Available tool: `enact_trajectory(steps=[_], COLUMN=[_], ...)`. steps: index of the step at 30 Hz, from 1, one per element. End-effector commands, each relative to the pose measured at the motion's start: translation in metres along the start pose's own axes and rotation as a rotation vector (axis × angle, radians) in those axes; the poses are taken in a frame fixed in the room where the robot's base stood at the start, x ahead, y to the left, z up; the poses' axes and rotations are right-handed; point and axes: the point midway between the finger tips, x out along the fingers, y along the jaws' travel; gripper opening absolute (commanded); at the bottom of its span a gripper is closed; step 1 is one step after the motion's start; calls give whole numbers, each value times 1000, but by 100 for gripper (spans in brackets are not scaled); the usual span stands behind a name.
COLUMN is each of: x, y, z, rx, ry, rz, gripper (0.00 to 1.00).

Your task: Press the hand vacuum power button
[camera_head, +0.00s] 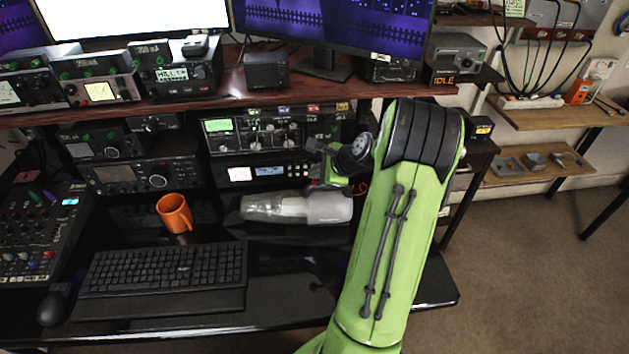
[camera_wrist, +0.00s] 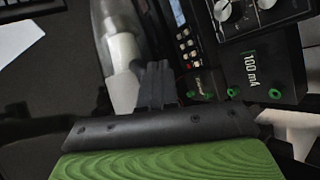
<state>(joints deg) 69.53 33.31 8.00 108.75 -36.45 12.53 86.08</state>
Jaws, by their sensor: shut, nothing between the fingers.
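The hand vacuum (camera_head: 328,208) lies on its side on the dark desk below the radio shelf. Its grey body is at the right and its clear nose points left. In the wrist view the vacuum (camera_wrist: 122,90) runs down the left of centre, its clear nose at the top. My gripper (camera_wrist: 156,72) is shut and empty, its dark fingers beside and partly over the vacuum's body. In the head view my wrist is just above and behind the grey body. I cannot tell whether the fingertips touch it. I cannot make out the power button.
An orange mug (camera_head: 174,213) stands left of the vacuum, and a black keyboard (camera_head: 163,270) lies in front of it. Radio units with knobs (camera_head: 255,132) stand close behind. The wooden shelf (camera_head: 215,102) overhangs the desk. A mixer (camera_head: 38,235) is at the left.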

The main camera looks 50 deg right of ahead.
Motion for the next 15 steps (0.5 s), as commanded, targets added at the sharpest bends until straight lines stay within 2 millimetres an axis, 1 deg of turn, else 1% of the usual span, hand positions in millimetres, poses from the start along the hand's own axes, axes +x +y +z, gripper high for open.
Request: enact_trajectory(steps=[4, 15], x=[5, 5], y=[4, 4], z=[-4, -4], rx=[1, 1], ry=[0, 0], rz=[2, 1], gripper=[0, 0])
